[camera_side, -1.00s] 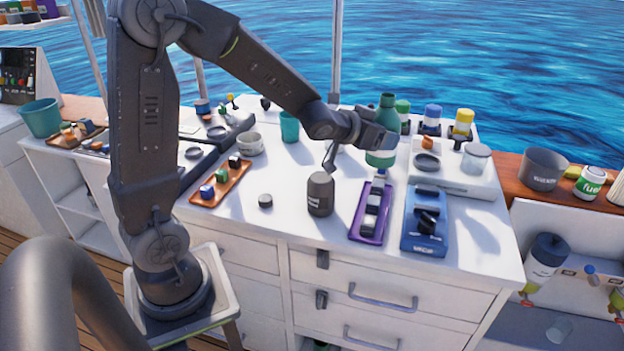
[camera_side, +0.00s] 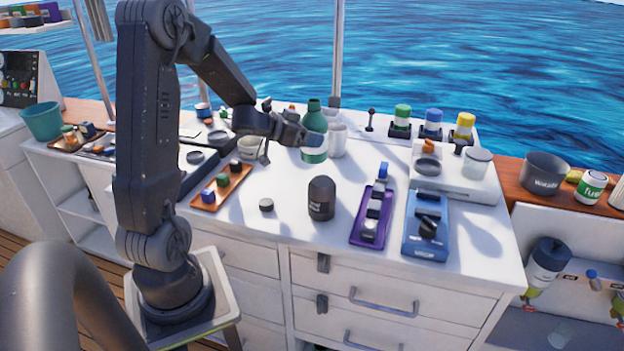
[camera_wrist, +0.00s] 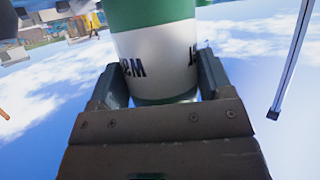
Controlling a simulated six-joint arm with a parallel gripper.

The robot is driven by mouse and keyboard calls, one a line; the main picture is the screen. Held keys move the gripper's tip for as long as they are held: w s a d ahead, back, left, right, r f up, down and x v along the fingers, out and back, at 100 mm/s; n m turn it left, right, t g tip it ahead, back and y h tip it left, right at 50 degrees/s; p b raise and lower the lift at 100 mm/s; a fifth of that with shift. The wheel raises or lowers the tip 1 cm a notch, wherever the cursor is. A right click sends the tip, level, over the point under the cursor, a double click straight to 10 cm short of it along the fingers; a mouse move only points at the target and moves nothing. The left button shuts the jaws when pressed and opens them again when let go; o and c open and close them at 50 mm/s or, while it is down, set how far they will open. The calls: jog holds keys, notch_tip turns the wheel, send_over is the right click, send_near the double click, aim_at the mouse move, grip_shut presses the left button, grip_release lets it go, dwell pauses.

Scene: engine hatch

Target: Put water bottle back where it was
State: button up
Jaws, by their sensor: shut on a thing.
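The water bottle (camera_side: 314,122) is green with a white band and stands upright in the side view. My gripper (camera_side: 308,140) is shut on it over the middle of the white counter. In the wrist view the white band with dark lettering (camera_wrist: 158,62) fills the space between the two jaws (camera_wrist: 158,85). The bottle's base is hard to make out, so I cannot tell whether it touches the counter.
A white cup (camera_side: 337,140) is just right of the bottle and a white bowl (camera_side: 249,146) is to its left. A dark bottle (camera_side: 321,198), a purple tray (camera_side: 366,232) and a blue device (camera_side: 427,222) stand nearer the front. An orange tray (camera_side: 216,192) is at left.

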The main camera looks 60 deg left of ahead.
aim_at(307, 160)
jog(key=shift+f, duration=3.9)
jog(key=shift+f, duration=0.1)
jog(key=o, duration=1.1)
